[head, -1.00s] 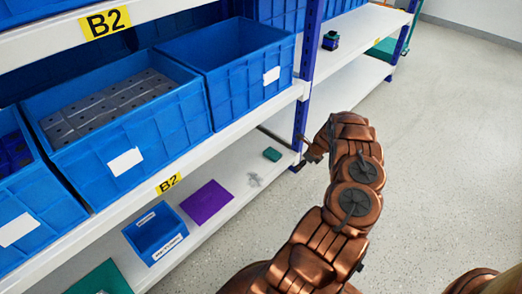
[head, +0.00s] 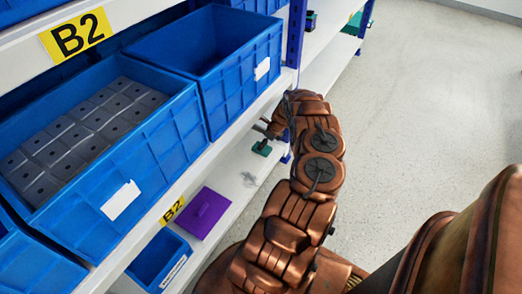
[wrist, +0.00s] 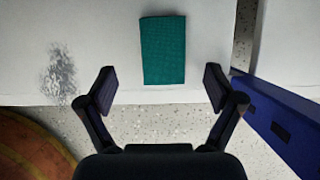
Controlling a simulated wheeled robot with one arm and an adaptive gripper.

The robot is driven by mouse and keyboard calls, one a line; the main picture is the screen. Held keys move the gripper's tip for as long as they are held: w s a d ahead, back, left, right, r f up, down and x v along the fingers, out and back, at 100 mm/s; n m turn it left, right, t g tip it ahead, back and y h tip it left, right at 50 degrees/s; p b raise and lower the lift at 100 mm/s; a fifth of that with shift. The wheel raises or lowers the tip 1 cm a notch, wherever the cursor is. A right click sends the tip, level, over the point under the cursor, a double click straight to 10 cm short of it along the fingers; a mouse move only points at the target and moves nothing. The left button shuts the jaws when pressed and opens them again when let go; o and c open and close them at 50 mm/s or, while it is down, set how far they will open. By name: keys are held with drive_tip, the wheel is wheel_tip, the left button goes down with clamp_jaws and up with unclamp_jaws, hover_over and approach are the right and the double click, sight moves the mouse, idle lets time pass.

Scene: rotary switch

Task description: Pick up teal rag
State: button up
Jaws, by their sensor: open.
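The teal rag (wrist: 163,50) is a folded rectangle lying flat on the white lower shelf in the wrist view. In the head view the teal rag (head: 262,149) shows partly, next to my gripper. My gripper (wrist: 158,88) is open and empty. Its two fingertips sit in front of the rag's near edge in the picture, one to each side. The height of the fingers above the shelf is hard to tell. In the head view my gripper (head: 268,128) is small and partly hidden by my arm.
A crumpled grey translucent item (wrist: 61,74) lies left of the rag. A blue shelf post (wrist: 275,122) stands close on the right. A purple item (head: 203,212) and a small blue bin (head: 160,262) share the lower shelf. Large blue crates (head: 205,60) fill the shelf above.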

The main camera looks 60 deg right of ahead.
sight(267, 150)
drive_tip(key=shift+d+b+x, duration=0.1)
drive_tip(key=shift+b+x, duration=0.55)
drive_tip(key=shift+x, duration=0.7)
drive_tip(key=shift+d+b+x, duration=0.15)
drive_tip(key=shift+b+x, duration=0.5)
drive_tip(key=shift+x, duration=0.75)
drive_tip(key=shift+s, duration=0.15)
drive_tip(key=shift+f+p, duration=0.25)
drive_tip(key=shift+p, duration=0.25)
drive_tip(key=c, duration=1.1)
drive_tip(key=shift+r+b, duration=0.1)
drive_tip(key=shift+b, duration=0.45)
